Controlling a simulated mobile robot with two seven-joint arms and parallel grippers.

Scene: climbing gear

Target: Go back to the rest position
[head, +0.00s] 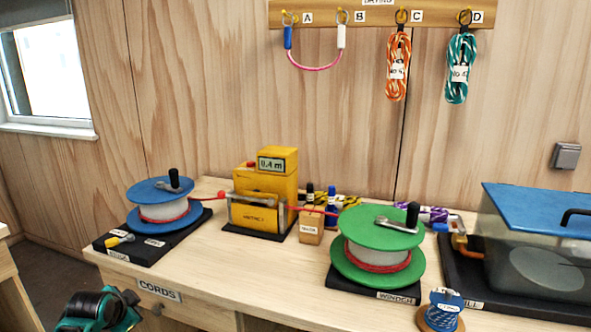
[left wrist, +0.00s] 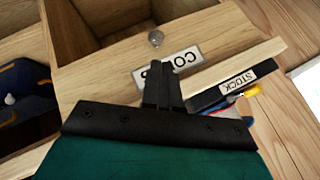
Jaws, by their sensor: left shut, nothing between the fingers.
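My left gripper (left wrist: 159,68) is shut and empty in the left wrist view, its two black fingers together. It is in front of the wooden bench front, and its fingertips overlap the CORDS label (left wrist: 188,58) in the picture. I cannot tell whether they touch it. In the head view my teal and black left arm end is at the bottom left, below the bench edge and close to the CORDS label (head: 160,289). My right gripper is not in view.
The bench (head: 215,290) carries a blue reel (head: 160,187), a yellow meter (head: 265,195), a green reel (head: 378,240) and a blue-lidded clear box (head: 540,250). A small blue cord spool (head: 441,311) is at the front. Cords hang from the wall rail (head: 380,14).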

